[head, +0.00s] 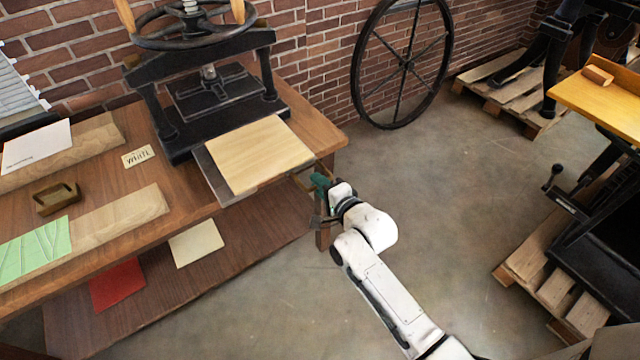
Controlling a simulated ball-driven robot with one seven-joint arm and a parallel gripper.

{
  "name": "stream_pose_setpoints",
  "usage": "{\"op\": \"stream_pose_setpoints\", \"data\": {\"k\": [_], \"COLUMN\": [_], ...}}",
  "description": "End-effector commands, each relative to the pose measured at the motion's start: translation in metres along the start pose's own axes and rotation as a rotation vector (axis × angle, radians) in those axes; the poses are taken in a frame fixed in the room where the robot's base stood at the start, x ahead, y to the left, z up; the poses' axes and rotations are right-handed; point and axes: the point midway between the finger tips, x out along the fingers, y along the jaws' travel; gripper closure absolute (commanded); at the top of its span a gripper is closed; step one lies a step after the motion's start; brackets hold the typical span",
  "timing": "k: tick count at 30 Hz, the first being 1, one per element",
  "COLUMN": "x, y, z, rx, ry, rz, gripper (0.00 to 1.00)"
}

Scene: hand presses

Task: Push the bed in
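The press (205,85) is black, with a large handwheel on top, and stands on the wooden table. Its bed (208,178) is a dark flat plate that sticks out from the frame toward the table's front edge. A pale wooden board (258,153) lies on the bed and covers most of it. My gripper (312,200) is just right of the bed's front right corner, by the table's edge. It looks apart from the bed, but contact is hard to judge. Its fingers are small and partly hidden, so their opening cannot be made out.
The table (140,215) holds a "white" card (138,156), a small wooden box (57,198) and a green sheet (36,245). A lower shelf (235,245) carries red and cream sheets. Open floor (450,190) lies to the right, before another machine on pallets (540,255).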

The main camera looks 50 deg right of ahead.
Motion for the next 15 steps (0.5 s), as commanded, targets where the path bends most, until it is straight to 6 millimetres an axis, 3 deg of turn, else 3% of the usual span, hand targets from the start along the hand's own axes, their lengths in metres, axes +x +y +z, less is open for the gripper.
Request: {"op": "stream_pose_setpoints", "data": {"k": [6,15], "x": [-0.0002,-0.0003], "y": [0.0001,0.0003], "z": [-0.0001,-0.0002], "rx": [0.000,0.000], "ry": [0.000,0.000], "rz": [0.000,0.001], "gripper": [1.00,1.00]}}
